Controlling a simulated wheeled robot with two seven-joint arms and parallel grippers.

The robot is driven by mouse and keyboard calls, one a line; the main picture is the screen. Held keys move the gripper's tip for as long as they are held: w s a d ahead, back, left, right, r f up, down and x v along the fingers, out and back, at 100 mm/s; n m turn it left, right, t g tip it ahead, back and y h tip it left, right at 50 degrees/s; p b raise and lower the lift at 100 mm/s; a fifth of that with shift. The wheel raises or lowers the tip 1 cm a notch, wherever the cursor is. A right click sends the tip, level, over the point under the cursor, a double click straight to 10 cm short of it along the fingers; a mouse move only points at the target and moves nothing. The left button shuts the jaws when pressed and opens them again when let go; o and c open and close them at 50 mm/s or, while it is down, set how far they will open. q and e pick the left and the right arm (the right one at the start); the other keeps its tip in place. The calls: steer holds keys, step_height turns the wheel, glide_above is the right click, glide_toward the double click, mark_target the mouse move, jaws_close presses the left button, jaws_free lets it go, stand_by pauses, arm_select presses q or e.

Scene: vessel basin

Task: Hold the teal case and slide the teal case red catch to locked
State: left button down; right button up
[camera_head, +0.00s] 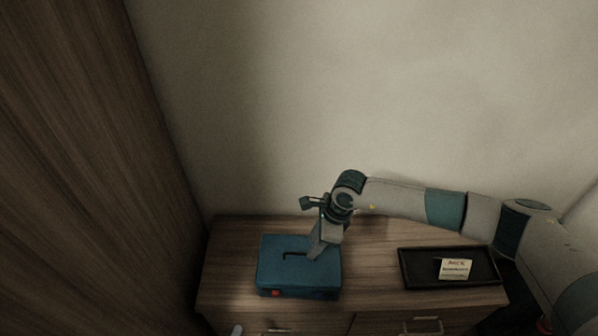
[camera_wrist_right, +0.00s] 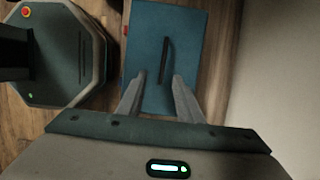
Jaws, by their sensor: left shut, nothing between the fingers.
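The teal case (camera_head: 305,275) lies flat on the wooden cabinet top, with a dark handle (camera_head: 296,253) on its lid. Its red catch (camera_head: 275,293) is on the front face, left of centre; the catch's setting is too small to read. My right gripper (camera_head: 313,252) points down over the right part of the lid. In the right wrist view its fingers (camera_wrist_right: 158,82) are apart, with the handle (camera_wrist_right: 165,60) lying ahead of and between them. The red catch shows at the case's left edge (camera_wrist_right: 125,30). Only a pale tip of my left gripper (camera_head: 237,330) shows at the bottom edge.
A black tray (camera_head: 408,270) with a written note (camera_head: 455,268) stands right of the case. A tall wooden panel (camera_head: 90,150) rises at the left and a wall is behind. Drawer handles (camera_head: 422,327) show on the cabinet front. Bare wood lies between case and tray.

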steer(key=v, duration=0.5)
steer(key=shift+s+a, duration=0.1)
